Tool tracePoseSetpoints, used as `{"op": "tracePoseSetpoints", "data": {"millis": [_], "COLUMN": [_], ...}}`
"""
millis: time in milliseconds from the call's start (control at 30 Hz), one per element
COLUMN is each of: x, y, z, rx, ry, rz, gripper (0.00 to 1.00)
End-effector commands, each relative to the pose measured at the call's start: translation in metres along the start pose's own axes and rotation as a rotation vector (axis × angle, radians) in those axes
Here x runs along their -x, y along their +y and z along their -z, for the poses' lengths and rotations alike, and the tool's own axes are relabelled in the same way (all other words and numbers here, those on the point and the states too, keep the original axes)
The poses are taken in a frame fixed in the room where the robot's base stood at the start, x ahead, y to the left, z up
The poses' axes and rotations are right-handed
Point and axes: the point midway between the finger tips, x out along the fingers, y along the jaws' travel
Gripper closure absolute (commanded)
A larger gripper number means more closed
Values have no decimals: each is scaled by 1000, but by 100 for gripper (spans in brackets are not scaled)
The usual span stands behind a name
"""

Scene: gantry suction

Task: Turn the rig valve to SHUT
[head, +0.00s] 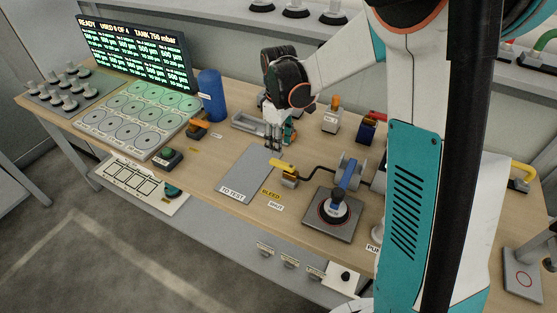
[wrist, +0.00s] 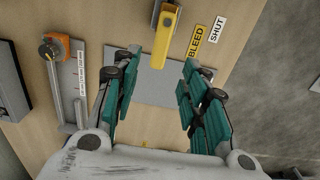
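In the wrist view the yellow lever (wrist: 164,38) is at the top, just beyond the fingertips, beside the BLEED label (wrist: 196,41) and SHUT label (wrist: 217,30). My gripper (head: 275,146) is above the table just behind the lever, apart from it. In the wrist view my gripper (wrist: 162,62) is open, with nothing between its fingers.
A grey TO TEST plate (head: 248,178) lies left of the valve.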

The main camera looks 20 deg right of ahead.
Motion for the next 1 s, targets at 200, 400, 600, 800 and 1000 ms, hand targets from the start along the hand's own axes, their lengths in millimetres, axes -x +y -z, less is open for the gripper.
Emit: {"op": "tracePoseSetpoints", "data": {"millis": [200, 400, 600, 800, 1000], "x": [-45, -70, -78, -78, -78], "y": [0, 0, 0, 0, 0], "z": [0, 0, 0, 0, 0], "rx": [0, -1, -1, -1, -1], "ry": [0, 0, 0, 0, 0], "rz": [0, 0, 0, 0, 0], "gripper": [60, 60, 60, 60, 94]}}
